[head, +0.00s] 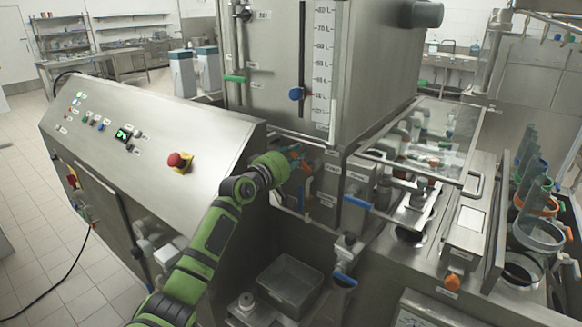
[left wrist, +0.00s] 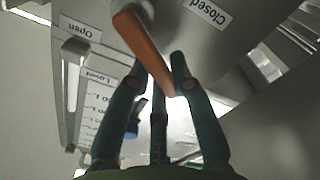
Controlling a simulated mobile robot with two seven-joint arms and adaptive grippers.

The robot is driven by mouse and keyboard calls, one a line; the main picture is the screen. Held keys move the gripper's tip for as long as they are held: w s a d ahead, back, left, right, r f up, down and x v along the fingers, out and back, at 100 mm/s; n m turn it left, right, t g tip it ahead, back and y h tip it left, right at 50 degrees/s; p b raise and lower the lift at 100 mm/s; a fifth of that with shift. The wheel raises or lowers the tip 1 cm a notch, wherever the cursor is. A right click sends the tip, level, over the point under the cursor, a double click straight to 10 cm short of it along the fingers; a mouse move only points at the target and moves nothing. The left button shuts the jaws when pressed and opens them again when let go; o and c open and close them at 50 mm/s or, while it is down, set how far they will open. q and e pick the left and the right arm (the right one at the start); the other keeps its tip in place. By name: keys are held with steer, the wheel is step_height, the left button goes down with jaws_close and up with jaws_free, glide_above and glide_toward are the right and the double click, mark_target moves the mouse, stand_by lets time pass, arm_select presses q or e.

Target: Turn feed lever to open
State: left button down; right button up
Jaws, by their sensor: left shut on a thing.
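The feed lever, an orange handle (left wrist: 146,45), runs down from the top of the left wrist view, with its lower end between my fingers. An "Open" label (left wrist: 80,28) is to its left and a "Closed" label (left wrist: 208,12) to its upper right. My left gripper (left wrist: 168,75) is shut on the lever's end. In the head view, my left gripper (head: 296,154) is beside the steel tank's (head: 365,70) lower front, and the lever is mostly hidden there. My right gripper is out of view.
A sloped control panel (head: 100,105) with a red emergency button (head: 177,160) is left of my arm. Blue-handled valves (head: 357,202) are to the right of my gripper. A grey bin (head: 290,283) sits below. Cups (head: 538,236) stand at the far right.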

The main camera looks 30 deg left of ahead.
mark_target(306, 165)
arm_select(q)
steer(key=m, duration=0.2)
steer(key=d+r+m, duration=0.1)
steer(key=shift+d+r+m, duration=0.1)
steer(key=shift+m, duration=0.3)
steer(key=shift+s+d+r+m, duration=0.15)
steer(key=shift+d+m, duration=0.25)
steer(key=shift+m, duration=0.5)
steer(key=m, duration=0.1)
steer(key=d+m, duration=0.1)
steer(key=m, duration=0.1)
steer(key=shift+d+r, duration=0.2)
steer(key=shift+r, duration=0.05)
steer(key=shift+d+m, duration=0.5)
steer(key=shift+m, duration=0.7)
steer(key=c, duration=1.1)
jaws_free()
steer(key=shift+d, duration=0.1)
steer(key=shift+o, duration=0.2)
steer(key=shift+s, duration=0.1)
steer(key=s, duration=1.2)
steer(key=shift+a, duration=0.45)
steer(key=shift+w, duration=0.1)
